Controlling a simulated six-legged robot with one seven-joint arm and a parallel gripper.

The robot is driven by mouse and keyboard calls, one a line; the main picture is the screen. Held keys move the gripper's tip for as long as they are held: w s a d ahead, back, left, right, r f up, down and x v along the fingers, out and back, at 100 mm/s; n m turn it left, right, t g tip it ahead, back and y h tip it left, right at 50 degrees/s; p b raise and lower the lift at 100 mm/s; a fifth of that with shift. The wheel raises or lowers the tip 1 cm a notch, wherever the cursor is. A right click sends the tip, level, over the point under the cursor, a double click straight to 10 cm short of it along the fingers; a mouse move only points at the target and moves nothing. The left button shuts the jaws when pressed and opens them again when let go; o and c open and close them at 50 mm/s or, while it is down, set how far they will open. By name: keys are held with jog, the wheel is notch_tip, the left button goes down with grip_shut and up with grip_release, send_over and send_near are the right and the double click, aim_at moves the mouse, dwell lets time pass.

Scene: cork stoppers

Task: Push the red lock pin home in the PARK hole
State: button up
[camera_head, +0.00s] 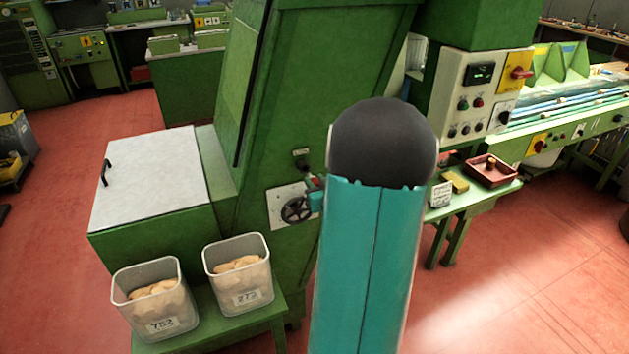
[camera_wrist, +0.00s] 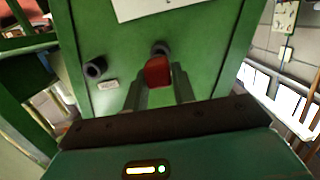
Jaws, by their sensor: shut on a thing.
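The red lock pin (camera_wrist: 157,72) shows in the wrist view as a red knob between the two grey fingers of my gripper (camera_wrist: 158,82). My gripper is shut on it. A dark round collar (camera_wrist: 160,48) is directly behind the knob on the green panel (camera_wrist: 125,42). The pin's shank is hidden, so I cannot tell how deep it sits. A second dark collar (camera_wrist: 95,68) is to the left, with a small label (camera_wrist: 108,85) below it, too small to read. In the head view, a small red spot (camera_head: 315,182) shows by my gripper, partly hidden by my arm.
In the head view, a handwheel (camera_head: 296,210) on a white plate is just left of my gripper. Two bins of corks, one on the left (camera_head: 180,309) and one on the right (camera_head: 222,281), stand on a green bench. A side table with a red tray (camera_head: 508,181) is at right.

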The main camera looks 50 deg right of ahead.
jog(key=shift+s+a, duration=0.2)
jog(key=shift+s, duration=0.15)
jog(key=shift+s, duration=0.15)
jog(key=v, duration=0.3)
jog(key=shift+s+a+f, duration=0.25)
jog(key=shift+s+f, duration=0.05)
jog(key=shift+s, duration=0.1)
dwell(0.3)
